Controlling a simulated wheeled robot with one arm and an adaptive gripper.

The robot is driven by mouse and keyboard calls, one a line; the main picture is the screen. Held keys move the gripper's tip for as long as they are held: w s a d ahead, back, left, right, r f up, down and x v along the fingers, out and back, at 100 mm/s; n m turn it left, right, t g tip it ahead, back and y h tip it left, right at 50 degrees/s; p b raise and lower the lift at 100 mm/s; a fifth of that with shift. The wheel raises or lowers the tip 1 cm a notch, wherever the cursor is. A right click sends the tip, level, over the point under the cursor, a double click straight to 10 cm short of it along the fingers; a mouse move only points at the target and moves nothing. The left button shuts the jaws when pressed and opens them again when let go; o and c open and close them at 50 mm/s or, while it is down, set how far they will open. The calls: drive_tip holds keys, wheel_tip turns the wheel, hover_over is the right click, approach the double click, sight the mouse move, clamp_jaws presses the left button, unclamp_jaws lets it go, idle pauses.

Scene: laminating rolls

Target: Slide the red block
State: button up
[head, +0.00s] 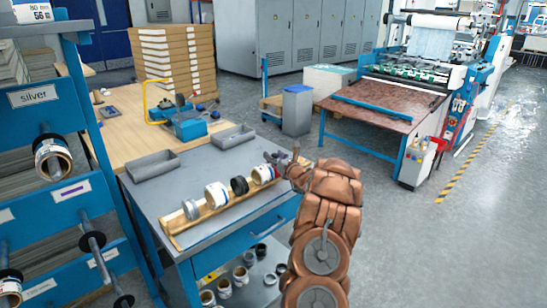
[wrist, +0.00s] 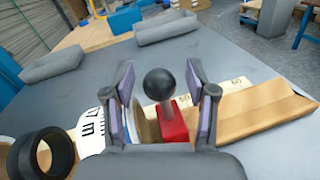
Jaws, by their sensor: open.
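The red block (wrist: 172,122), with a black ball knob (wrist: 160,84) on a short stem, sits on a wooden rail (wrist: 255,112) with a printed scale. In the head view, the red block (head: 276,172) shows only as a sliver at the rail's right end. My gripper (wrist: 160,72) is open, with one finger on each side of the knob. I see gaps between the fingers and the knob. In the head view my gripper (head: 284,160) is above the rail's right end, and my arm hides part of it.
A white roll (wrist: 90,132) and a black roll (wrist: 40,155) stand on the rail left of the red block. Two grey trays (wrist: 165,28) (wrist: 52,65) lie behind it. The grey tabletop (wrist: 240,70) between trays and rail is clear.

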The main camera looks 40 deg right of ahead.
clamp_jaws()
idle(0.3)
